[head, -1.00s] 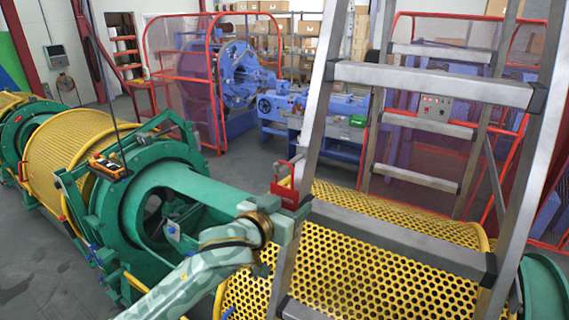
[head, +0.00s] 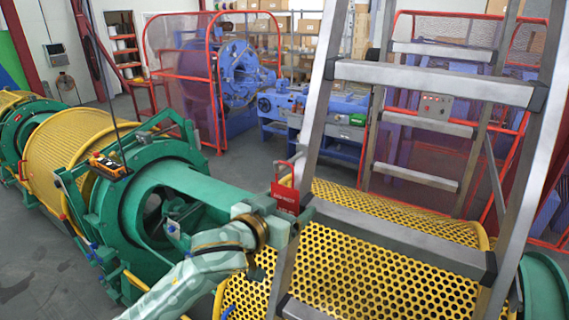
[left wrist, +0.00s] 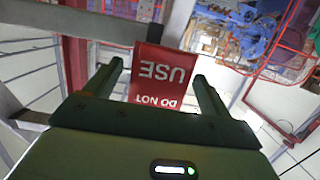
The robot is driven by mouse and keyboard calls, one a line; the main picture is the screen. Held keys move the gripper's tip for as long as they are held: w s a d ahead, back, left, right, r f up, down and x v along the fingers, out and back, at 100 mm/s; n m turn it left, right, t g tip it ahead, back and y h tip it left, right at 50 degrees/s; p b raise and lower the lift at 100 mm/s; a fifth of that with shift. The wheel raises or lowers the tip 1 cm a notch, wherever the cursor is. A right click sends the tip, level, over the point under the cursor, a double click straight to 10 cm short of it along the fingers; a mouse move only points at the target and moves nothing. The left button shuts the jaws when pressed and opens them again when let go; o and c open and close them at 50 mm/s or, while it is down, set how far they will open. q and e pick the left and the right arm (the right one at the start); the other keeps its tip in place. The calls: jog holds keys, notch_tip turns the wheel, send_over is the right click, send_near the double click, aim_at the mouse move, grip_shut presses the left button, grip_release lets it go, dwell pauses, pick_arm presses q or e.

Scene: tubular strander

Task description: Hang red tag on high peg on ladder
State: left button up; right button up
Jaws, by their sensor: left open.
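The red tag (head: 285,195), with pale lettering, is upright against the left rail of the ladder (head: 315,105), with a thin red loop above it. A peg under the loop is too small to make out. My left gripper (head: 287,217) is at the tag's lower part, beside the rail. In the left wrist view the tag (left wrist: 162,75) reads "DO NOT USE" upside down and sits between and beyond the two spread fingers (left wrist: 155,85), with gaps on both sides. My right gripper is not in view.
A yellow perforated guard (head: 350,260) lies behind and below the ladder. A green machine ring (head: 135,205) with a yellow mesh drum (head: 75,155) stands at left. An orange handheld device (head: 108,165) rests on the green frame. Grey floor is open behind.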

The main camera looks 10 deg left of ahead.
pick_arm(q)
jog(key=v, duration=0.7)
jog(key=shift+s+a, duration=0.15)
jog(key=shift+s, duration=0.1)
dwell(0.4)
jog(key=s+a+f+m+g+y, duration=0.3)
jog(key=s+a+f+g+y, duration=0.55)
jog(key=s+a+f, duration=1.15)
jog(key=s+d+f+g+b, duration=0.15)
jog(key=f+b, duration=0.45)
jog(key=f, duration=0.9)
jog(key=s+d+f+h+b, duration=0.15)
jog(key=f+b, duration=0.35)
jog(key=f, duration=1)
jog(key=s+d+f+b, duration=0.1)
jog(key=d+f+b, duration=0.35)
jog(key=f, duration=1.05)
jog(key=s+f+n+g+b, duration=0.1)
jog(key=s+f+b, duration=0.4)
jog(key=f, duration=0.4)
jog(key=s+a+f+n+g+b, duration=0.1)
jog(key=s+f+b, duration=0.4)
jog(key=s+f, duration=0.3)
jog(key=s+a+f+n+g+h+b, duration=0.1)
jog(key=s+f+b, duration=0.4)
jog(key=f, duration=0.7)
jog(key=shift+s+f+n+b, duration=0.2)
jog(key=shift+s+n+b, duration=0.1)
jog(key=shift+s, duration=0.65)
